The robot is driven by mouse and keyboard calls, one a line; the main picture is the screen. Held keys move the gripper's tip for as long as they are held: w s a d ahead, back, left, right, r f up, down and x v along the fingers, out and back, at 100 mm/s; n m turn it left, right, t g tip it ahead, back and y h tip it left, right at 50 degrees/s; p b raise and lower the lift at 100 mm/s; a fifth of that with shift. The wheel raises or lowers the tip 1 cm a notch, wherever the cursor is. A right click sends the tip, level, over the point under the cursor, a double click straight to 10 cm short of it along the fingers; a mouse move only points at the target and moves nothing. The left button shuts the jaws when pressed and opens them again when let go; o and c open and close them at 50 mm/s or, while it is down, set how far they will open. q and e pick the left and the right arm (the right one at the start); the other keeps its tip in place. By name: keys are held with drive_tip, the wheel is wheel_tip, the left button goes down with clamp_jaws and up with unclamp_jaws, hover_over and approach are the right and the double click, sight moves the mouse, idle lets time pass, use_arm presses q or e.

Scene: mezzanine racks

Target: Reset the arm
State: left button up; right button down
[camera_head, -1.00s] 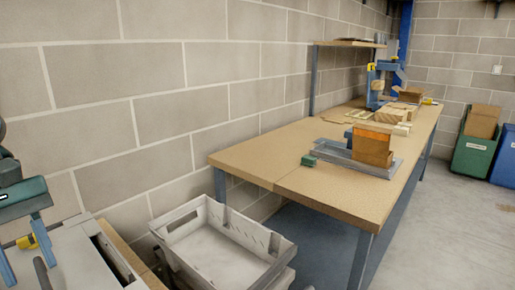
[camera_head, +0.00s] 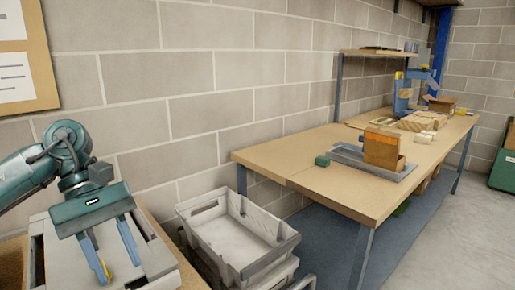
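My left arm (camera_head: 28,178) comes in from the left edge, teal and grey, bent down at a round joint. My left gripper (camera_head: 118,268) points downward at the lower left. Its two blue fingers are spread apart with nothing between them, and a yellow piece shows by one finger. It appears over or in front of a grey tray-like surface (camera_head: 38,252); I cannot tell whether it touches. My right gripper is not in view.
A grey crate (camera_head: 245,262) stands right of the gripper. A long wooden workbench (camera_head: 335,190) bears a grey tray with a wooden block (camera_head: 381,149), a small green block (camera_head: 322,160) and a blue device (camera_head: 402,92). A block wall runs behind. Open floor (camera_head: 440,235) lies at the right.

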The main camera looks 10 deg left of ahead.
use_arm(q)
drive_tip(key=w+d+f+n+t+h+p, duration=0.1)
drive_tip(key=w+d+n+t+h, duration=0.25)
drive_tip(key=d+n+h, duration=0.6)
drive_tip(key=w+d+n+t+h+p, duration=0.25)
drive_tip(key=d+n+t+h, duration=0.3)
drive_tip(key=d+n, duration=0.6)
drive_tip(key=w+a+f+n+t+y, duration=0.15)
drive_tip(key=f+n+t+y, duration=0.4)
drive_tip(key=n, duration=0.65)
drive_tip(key=w+a+f+n+t+y, duration=0.15)
drive_tip(key=f+n+t+y, duration=0.4)
drive_tip(key=n, duration=0.55)
drive_tip(key=s+a+f+n+g+y+p, duration=0.1)
drive_tip(key=s+f+n+g+y, duration=0.2)
drive_tip(key=s+f+n, duration=0.3)
drive_tip(key=s+a+f+n+g+y, duration=0.1)
drive_tip(key=s+f+n+g+y, duration=0.2)
drive_tip(key=f, duration=0.9)
drive_tip(key=s+n, duration=0.3)
drive_tip(key=n, duration=0.1)
drive_tip(key=shift+a+n+g+p, duration=0.3)
drive_tip(key=shift+a+p, duration=0.05)
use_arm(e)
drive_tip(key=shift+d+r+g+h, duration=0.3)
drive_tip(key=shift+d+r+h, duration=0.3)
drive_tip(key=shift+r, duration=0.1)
